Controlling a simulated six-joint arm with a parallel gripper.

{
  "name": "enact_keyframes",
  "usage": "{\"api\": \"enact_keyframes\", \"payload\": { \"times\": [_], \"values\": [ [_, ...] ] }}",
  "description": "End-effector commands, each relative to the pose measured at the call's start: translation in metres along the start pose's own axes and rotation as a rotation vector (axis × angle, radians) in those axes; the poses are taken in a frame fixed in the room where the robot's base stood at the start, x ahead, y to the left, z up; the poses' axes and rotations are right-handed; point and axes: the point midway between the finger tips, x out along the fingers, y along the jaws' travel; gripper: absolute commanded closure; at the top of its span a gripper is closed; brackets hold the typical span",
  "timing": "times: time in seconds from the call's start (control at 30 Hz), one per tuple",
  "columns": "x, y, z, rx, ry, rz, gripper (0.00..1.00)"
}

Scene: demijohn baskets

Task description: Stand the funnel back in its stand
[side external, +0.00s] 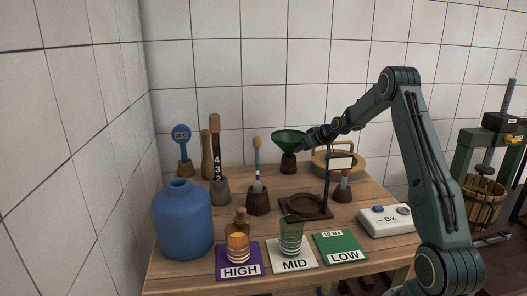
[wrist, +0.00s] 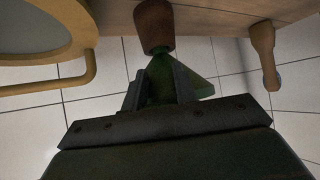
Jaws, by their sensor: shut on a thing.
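The green funnel (side external: 289,137) is upright, wide mouth up, at the back of the table in the side view. My gripper (side external: 306,146) comes in from the right and is shut on it. In the wrist view the funnel (wrist: 161,77) lies between the two fingers of my gripper (wrist: 159,87). A small dark brown stand (side external: 288,164) is right under the funnel. The stand (wrist: 154,24) also shows in the wrist view, at the funnel's narrow end. The spout's tip is hidden, so I cannot tell how far it sits in the stand.
A round tan-rimmed pan (side external: 337,163) stands just right of the funnel. A dark post stand (side external: 305,207) is in front. A brush in a brown holder (side external: 258,202) is front left. A blue demijohn (side external: 183,222) fills the table's left side.

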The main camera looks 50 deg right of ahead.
Motion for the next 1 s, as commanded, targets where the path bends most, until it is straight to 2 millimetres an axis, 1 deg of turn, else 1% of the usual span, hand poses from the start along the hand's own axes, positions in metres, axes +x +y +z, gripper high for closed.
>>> {"api": "enact_keyframes", "payload": {
  "times": [0.17, 0.2, 0.27, 0.3, 0.33, 0.73, 0.87, 1.0],
  "values": [
    [0.0, 0.0, 0.0, 0.0, 0.0, 0.0, 1.0],
    [0.0, 0.0, 0.0, 0.0, 0.0, 0.0, 0.7],
    [0.0, 0.0, 0.0, 0.0, 0.0, 0.0, 0.58],
    [0.0, 0.0, -0.001, 0.0, 0.001, 0.0, 0.5],
    [0.0, 0.0, 0.0, 0.0, 0.0, 0.0, 0.46],
    [-0.003, 0.0, 0.0, 0.0, 0.0, 0.0, 0.46],
    [-0.01, 0.0, -0.001, 0.0, 0.0, 0.0, 0.46],
    [-0.023, 0.001, -0.001, 0.0, 0.0, 0.001, 0.46]
  ]
}}
